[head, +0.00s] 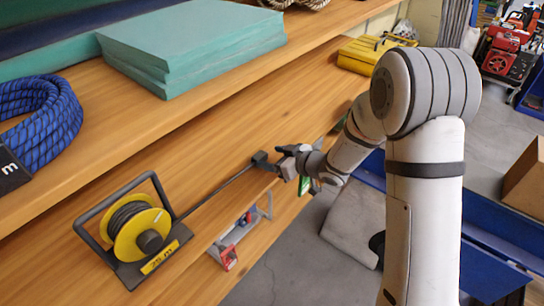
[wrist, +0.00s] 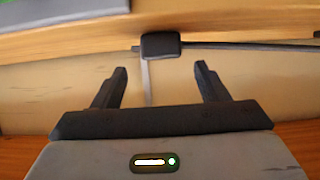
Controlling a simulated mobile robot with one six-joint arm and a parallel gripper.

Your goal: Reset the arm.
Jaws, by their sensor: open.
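My gripper (head: 280,160) is in front of the wooden shelving in the middle of the head view, at the end of my white arm. In the wrist view, its two dark fingers (wrist: 161,72) stand wide apart with nothing between them. A small black block (head: 262,160) on a thin dark rod lies just beyond the fingertips. The block also shows in the wrist view (wrist: 160,45), ahead of the gap between the fingers. I cannot tell from these views whether a finger touches it.
A yellow cable reel (head: 140,236) stands on the lower shelf, left of my gripper. A small clear holder (head: 238,238) is below. Teal boards (head: 195,50) and a blue rope coil (head: 40,112) lie on the upper shelf. Blue bins (head: 490,245) are right, behind my arm.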

